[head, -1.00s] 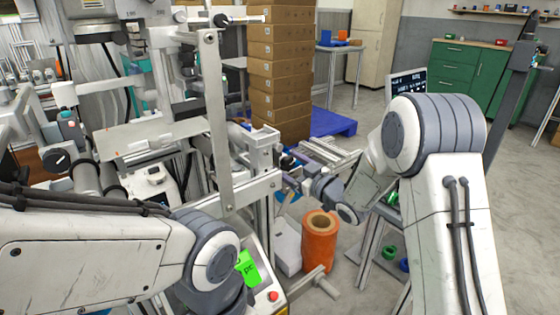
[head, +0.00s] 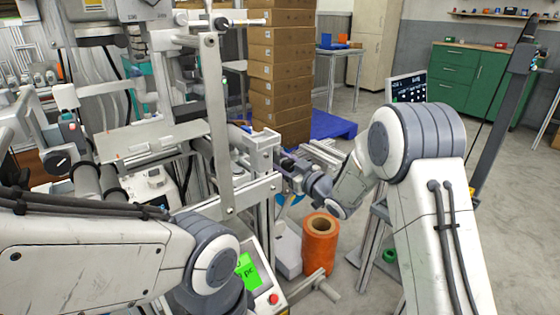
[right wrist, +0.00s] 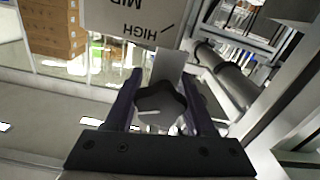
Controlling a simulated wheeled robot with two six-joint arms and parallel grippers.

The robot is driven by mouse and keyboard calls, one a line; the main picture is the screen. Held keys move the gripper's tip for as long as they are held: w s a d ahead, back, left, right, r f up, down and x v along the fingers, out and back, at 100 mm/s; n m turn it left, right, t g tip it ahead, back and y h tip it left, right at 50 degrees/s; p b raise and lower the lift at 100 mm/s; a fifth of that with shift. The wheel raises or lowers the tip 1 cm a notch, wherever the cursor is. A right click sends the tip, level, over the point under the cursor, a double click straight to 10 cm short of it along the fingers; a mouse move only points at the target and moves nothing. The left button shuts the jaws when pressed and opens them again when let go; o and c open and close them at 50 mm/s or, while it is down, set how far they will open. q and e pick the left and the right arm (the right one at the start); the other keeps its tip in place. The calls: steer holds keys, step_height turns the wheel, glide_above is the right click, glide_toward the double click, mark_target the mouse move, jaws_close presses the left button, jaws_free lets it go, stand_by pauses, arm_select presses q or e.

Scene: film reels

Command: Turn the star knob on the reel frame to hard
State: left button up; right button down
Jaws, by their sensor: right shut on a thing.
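The dark star knob (right wrist: 160,106) sits between the two fingers of my right gripper (right wrist: 159,88) in the right wrist view. The fingers are shut on its sides. A grey label plate (right wrist: 128,20) beyond the knob shows upside down, with the words MID and HIGH and a tick line; I see no word "hard". In the head view my right gripper (head: 284,164) reaches the right side of the metal reel frame (head: 250,190), and the knob is hidden there. My left arm comes in from the left, but its gripper is not visible.
An orange roll (head: 319,245) stands on the floor below my right gripper. A panel with a green screen (head: 247,270) and a red button (head: 273,299) is at the bottom. Stacked cardboard boxes (head: 281,75) stand behind the frame. Open floor lies to the right.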

steer(key=m+p, duration=0.3)
steer(key=m, duration=0.2)
steer(key=shift+c, duration=1.2)
jaws_free()
steer(key=shift+s+d, duration=0.1)
steer(key=p+v, duration=0.1)
steer(key=v, duration=0.9)
steer(key=shift+s, duration=0.1)
